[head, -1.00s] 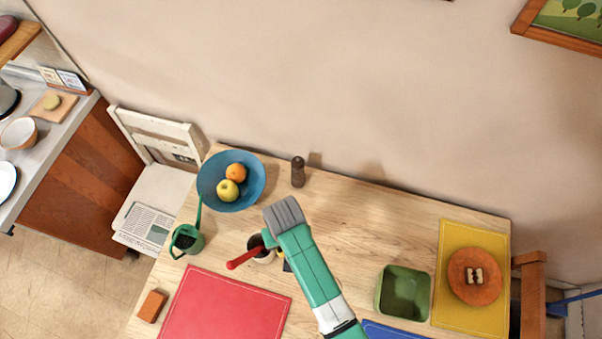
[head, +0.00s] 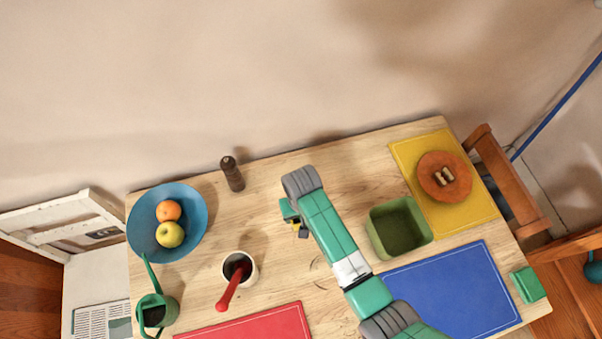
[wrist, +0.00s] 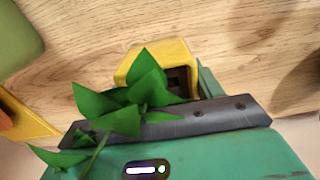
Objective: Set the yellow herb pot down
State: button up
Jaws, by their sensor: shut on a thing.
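The yellow herb pot (wrist: 158,60) shows in the wrist view, with dark inside and pointed green leaves (wrist: 125,98) over its near side. My gripper (wrist: 185,80) is shut on it, though the leaves and the dark gripper edge hide part of the grip. In the head view my gripper (head: 295,220) is over the bare middle of the table (head: 270,205), right of the white mug. Only a small bit of yellow shows there; the arm hides the rest. I cannot tell the gap between pot and table.
A white mug (head: 250,272) with a red-handled tool stands left of my gripper. A green square container (head: 398,228) is on the right, near yellow (head: 475,209) and blue (head: 455,290) mats. A blue fruit bowl (head: 143,222) and brown mill (head: 232,174) are left.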

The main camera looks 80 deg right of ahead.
jog(key=shift+f+b, duration=0.45)
jog(key=shift+f, duration=1.4)
jog(key=shift+f, duration=0.1)
jog(key=o, duration=1.2)
jog(key=shift+o, duration=0.2)
notch_tip(320, 180, up, 12)
jog(key=p, duration=0.2)
jog(key=shift+p, duration=0.3)
jog(key=shift+w, duration=0.1)
